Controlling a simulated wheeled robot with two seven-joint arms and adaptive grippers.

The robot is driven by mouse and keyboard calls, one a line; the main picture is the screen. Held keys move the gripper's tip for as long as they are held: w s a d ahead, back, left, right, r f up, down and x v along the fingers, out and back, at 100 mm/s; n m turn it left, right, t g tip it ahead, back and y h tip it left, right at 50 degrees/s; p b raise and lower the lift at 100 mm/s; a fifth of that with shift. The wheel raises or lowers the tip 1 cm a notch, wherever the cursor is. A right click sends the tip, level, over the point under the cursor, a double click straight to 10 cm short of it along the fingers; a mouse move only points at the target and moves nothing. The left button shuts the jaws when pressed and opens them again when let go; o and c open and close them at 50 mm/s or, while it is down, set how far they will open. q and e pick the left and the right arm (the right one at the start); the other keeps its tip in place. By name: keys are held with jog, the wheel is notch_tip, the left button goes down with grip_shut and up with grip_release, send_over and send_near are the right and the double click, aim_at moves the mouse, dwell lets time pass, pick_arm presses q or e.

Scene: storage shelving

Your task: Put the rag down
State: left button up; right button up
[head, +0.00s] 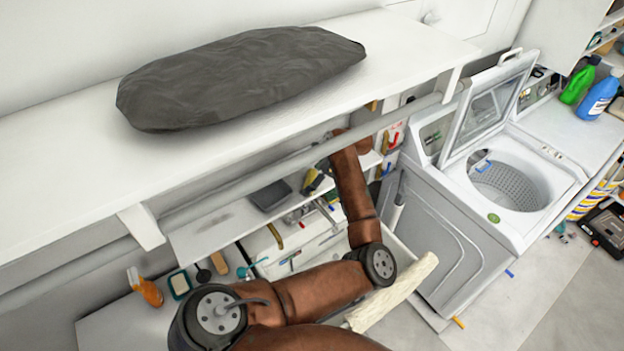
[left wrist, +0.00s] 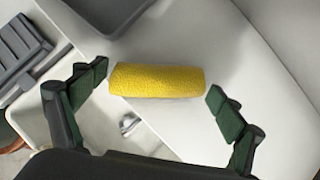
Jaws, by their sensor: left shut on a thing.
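The rag (left wrist: 155,82) is a yellow, rolled, textured cloth in the left wrist view. My left gripper (left wrist: 158,88) is shut on it, with one dark green finger pad at each end of the roll. White shelf surface lies behind and below the rag; I cannot tell whether the rag touches it. In the head view my brown left arm reaches up beneath the upper shelf, and its wrist is partly hidden by the rail. My right gripper is not in view.
A dark grey bag (head: 240,78) lies on the upper white shelf (head: 410,48). A lower shelf (head: 215,232) holds a dark grey tray (head: 270,195). A washing machine (head: 500,190) with its lid open stands at right. An orange spray bottle (head: 146,288) stands at lower left.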

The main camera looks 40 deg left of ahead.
pick_arm(q)
jog(key=o, duration=0.9)
jog(key=shift+f, duration=0.15)
jog(key=shift+c, duration=0.2)
jog(key=shift+r, duration=0.2)
jog(key=b+v, duration=0.2)
jog(key=v, duration=1)
jog(key=shift+s, duration=0.15)
